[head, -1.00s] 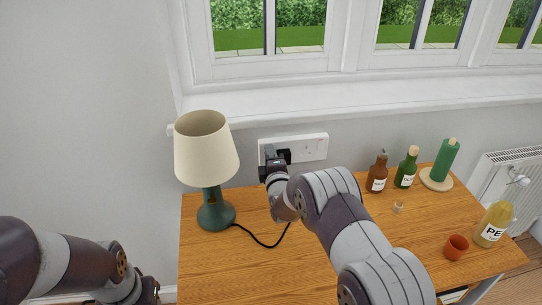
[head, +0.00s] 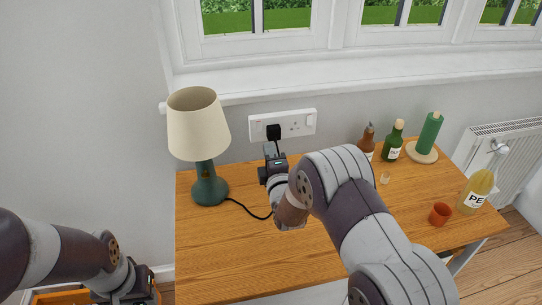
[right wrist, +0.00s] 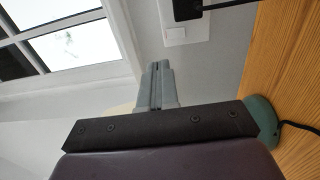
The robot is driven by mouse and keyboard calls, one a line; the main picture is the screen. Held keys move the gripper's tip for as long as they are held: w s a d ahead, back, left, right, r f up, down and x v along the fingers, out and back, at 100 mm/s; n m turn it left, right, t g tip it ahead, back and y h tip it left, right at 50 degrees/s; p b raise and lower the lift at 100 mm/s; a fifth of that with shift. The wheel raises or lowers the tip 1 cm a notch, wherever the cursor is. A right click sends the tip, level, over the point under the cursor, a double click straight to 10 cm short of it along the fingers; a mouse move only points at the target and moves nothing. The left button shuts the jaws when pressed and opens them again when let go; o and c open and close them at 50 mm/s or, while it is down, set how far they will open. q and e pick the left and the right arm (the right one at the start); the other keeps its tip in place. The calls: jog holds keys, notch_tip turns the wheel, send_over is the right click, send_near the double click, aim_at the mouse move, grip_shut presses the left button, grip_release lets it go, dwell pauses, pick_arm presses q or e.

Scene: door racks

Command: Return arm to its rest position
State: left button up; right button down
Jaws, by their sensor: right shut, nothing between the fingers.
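My right arm reaches over the wooden table from the lower right. Its gripper (head: 272,150) is shut and empty, just below and in front of the black plug (head: 273,132). The plug sits in the left part of the white wall socket (head: 297,124). In the right wrist view the two grey fingers (right wrist: 158,75) are pressed together with nothing between them, and the plug (right wrist: 187,9) is apart from them at the top. My left gripper (head: 143,283) is low at the left, beside the table; its fingers are too unclear to read.
A green lamp (head: 209,190) with a cream shade stands left of my right gripper, its cord on the table (head: 225,255). The window sill is above the socket.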

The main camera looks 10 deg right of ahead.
jog(key=shift+s+r, duration=0.1)
jog(key=shift+s, duration=0.7)
jog(key=shift+s, duration=0.1)
